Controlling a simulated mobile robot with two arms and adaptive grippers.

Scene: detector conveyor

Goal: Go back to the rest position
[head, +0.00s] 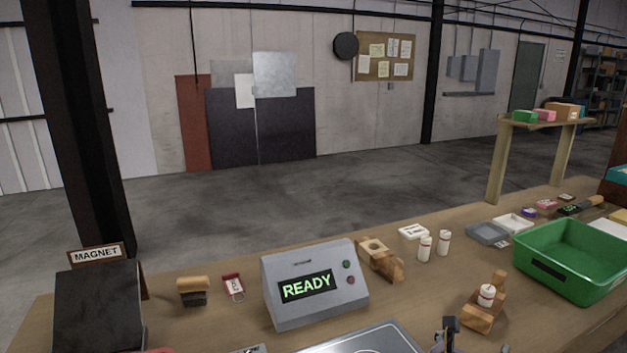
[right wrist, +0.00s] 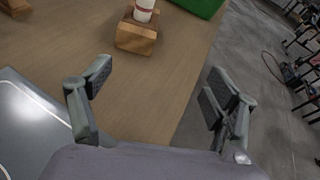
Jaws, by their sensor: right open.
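My right gripper (right wrist: 160,100) is open and empty in the right wrist view. Its two fingers are spread above the table's edge, with grey floor beyond. Part of it also shows at the bottom of the head view (head: 450,335). Near it stands a wooden holder (head: 478,318) with a white bottle (head: 487,294) in it. In the right wrist view the holder (right wrist: 135,38) and bottle (right wrist: 144,10) are ahead of the fingers and apart from them. My left gripper is not clearly seen in either view.
The wooden table (head: 400,300) carries a grey box (head: 315,309) reading READY, a dark block (head: 98,305) by a MAGNET sign (head: 97,253), a wooden block (head: 380,258), two white bottles (head: 425,248) and a green bin (head: 540,289). A metal plate (head: 365,342) lies at the front.

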